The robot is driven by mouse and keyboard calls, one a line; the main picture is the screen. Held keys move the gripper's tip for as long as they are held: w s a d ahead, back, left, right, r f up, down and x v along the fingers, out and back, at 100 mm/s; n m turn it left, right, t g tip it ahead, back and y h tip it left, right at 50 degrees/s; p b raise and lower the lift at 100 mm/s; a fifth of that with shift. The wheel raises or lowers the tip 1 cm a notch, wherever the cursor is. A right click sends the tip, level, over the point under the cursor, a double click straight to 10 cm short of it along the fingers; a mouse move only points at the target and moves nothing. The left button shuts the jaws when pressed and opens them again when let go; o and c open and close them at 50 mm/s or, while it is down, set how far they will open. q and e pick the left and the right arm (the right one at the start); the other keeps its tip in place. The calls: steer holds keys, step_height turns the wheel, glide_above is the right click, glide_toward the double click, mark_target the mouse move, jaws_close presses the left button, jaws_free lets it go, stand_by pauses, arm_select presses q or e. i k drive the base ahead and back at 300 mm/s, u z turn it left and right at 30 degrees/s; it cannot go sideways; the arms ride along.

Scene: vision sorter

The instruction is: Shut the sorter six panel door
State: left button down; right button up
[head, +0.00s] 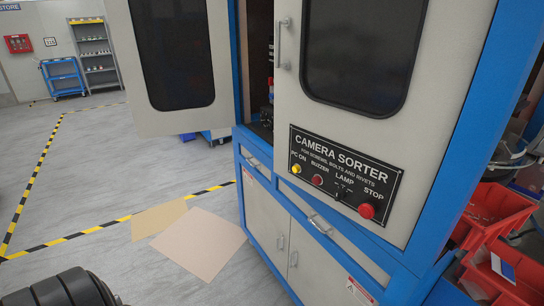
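The sorter is a tall grey and blue cabinet (239,165). A grey door (174,118) with a dark window stands swung open at its left side, away from the frame. A dark gap beside it shows part of the inside. The grey front panel to the right (435,142), with a dark window and a vertical handle (283,45), lies in the cabinet front. No "six" label shows, so I cannot tell which panel has that number. Neither gripper shows. A black ribbed part at the bottom left seems to be mine.
A black control plate (345,170) carries several controls, including a red stop button (367,211). Red bins (490,215) stand at the right. Two flat tan sheets lie on the floor (200,243). Open floor with striped tape stretches left to a blue cart (62,78) and shelves.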

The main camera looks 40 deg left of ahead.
mark_target(371, 96)
steer(key=z, duration=0.25)
steer(key=i, duration=0.95)
steer(key=u, duration=0.7)
